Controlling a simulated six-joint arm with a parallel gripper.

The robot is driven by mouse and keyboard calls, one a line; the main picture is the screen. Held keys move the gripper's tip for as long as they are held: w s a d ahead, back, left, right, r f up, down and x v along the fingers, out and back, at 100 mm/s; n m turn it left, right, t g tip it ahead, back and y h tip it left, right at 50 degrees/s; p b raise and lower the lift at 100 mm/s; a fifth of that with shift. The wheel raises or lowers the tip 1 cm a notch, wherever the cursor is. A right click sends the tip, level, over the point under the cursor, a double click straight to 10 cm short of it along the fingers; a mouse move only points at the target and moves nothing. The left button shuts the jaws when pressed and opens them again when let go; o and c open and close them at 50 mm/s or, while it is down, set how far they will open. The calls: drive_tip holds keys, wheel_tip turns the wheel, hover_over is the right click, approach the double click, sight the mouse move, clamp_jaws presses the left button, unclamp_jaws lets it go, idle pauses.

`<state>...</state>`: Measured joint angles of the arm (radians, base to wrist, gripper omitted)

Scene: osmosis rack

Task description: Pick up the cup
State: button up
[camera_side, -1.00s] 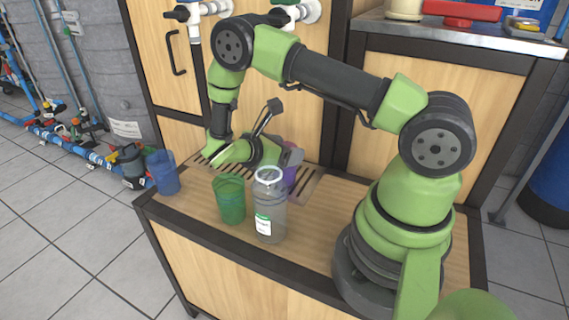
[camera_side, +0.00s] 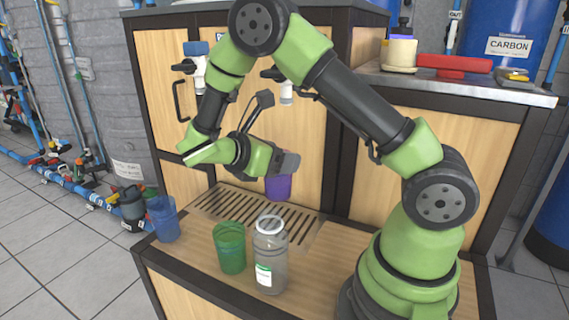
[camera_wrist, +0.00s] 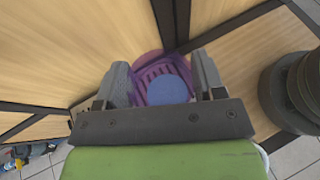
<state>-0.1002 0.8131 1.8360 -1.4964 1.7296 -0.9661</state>
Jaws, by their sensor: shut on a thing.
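A purple cup (camera_side: 278,187) is held up above the slotted drain grate in the side view. My gripper (camera_side: 285,163) is shut on it, near its upper part. In the wrist view the cup (camera_wrist: 163,75) sits between the two grey fingers of my gripper (camera_wrist: 163,88), and I look into its open top. The cup looks roughly upright and clear of the grate. A green cup (camera_side: 230,248) and a blue cup (camera_side: 163,219) stand on the bench and are apart from my gripper.
A clear jar with a white rim (camera_side: 270,257) stands beside the green cup, in front of the slotted grate (camera_side: 222,210). Two taps (camera_side: 197,75) hang on the wooden panel behind. The blue cup is near the bench's left edge.

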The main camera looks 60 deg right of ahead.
drive_tip(key=a, duration=1.7)
drive_tip(key=w+n+t+y, duration=0.3)
drive_tip(key=w+n+t, duration=1.05)
drive_tip(key=w, duration=0.75)
drive_tip(key=d, duration=2.1)
drive_tip(key=shift+t, duration=0.45)
drive_tip(key=shift+a+f, duration=0.15)
drive_tip(key=shift+f, duration=2.7)
drive_tip(key=shift+a+f, duration=0.15)
drive_tip(key=shift+f, duration=2.65)
